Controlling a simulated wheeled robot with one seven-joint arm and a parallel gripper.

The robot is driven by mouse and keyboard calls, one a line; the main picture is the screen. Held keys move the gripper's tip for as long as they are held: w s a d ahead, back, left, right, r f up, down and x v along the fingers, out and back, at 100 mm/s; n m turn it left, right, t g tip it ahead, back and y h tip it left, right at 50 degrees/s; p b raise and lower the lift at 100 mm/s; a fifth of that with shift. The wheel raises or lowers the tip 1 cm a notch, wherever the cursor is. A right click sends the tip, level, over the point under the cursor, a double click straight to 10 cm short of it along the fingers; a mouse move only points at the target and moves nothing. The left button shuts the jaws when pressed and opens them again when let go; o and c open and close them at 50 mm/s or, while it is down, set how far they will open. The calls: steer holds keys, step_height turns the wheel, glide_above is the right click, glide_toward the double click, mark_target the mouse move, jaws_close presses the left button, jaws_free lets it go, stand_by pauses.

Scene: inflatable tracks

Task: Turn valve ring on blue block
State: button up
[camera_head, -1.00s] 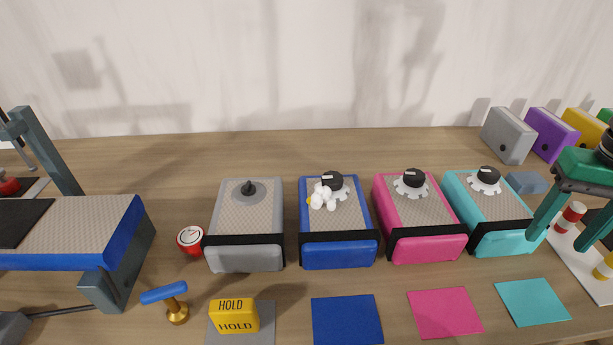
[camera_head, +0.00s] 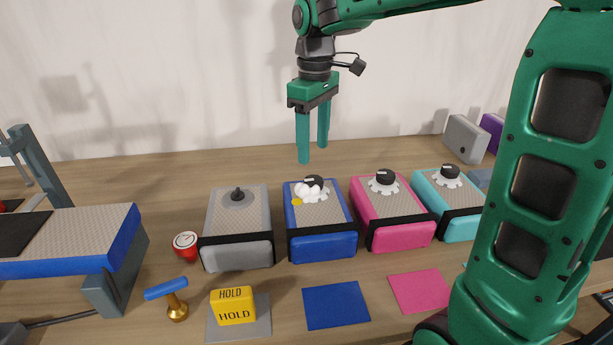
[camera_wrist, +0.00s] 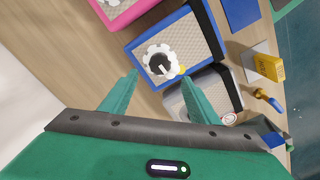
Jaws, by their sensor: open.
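The blue block (camera_head: 322,246) stands on the table between the grey and pink blocks. On its textured top is a white lobed valve ring (camera_head: 306,190) with a black knob (camera_head: 314,181) and a small yellow mark. In the wrist view the ring (camera_wrist: 150,53) encircles the knob on the blue block (camera_wrist: 209,32). My gripper (camera_head: 313,155) is open and empty, pointing down above and behind the blue block. In the wrist view the ring shows just beyond and between my fingertips (camera_wrist: 160,76), apart from them.
A grey block (camera_head: 237,254) with a small knob is on the left. Pink (camera_head: 400,234) and teal (camera_head: 463,227) blocks with knobs and white rings are on the right. A yellow HOLD block (camera_head: 234,307) and coloured mats lie in front.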

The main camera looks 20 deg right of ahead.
mark_target(314, 179)
step_height(314, 179, down, 9)
steer(key=shift+d+r, duration=0.1)
stand_by(0.4)
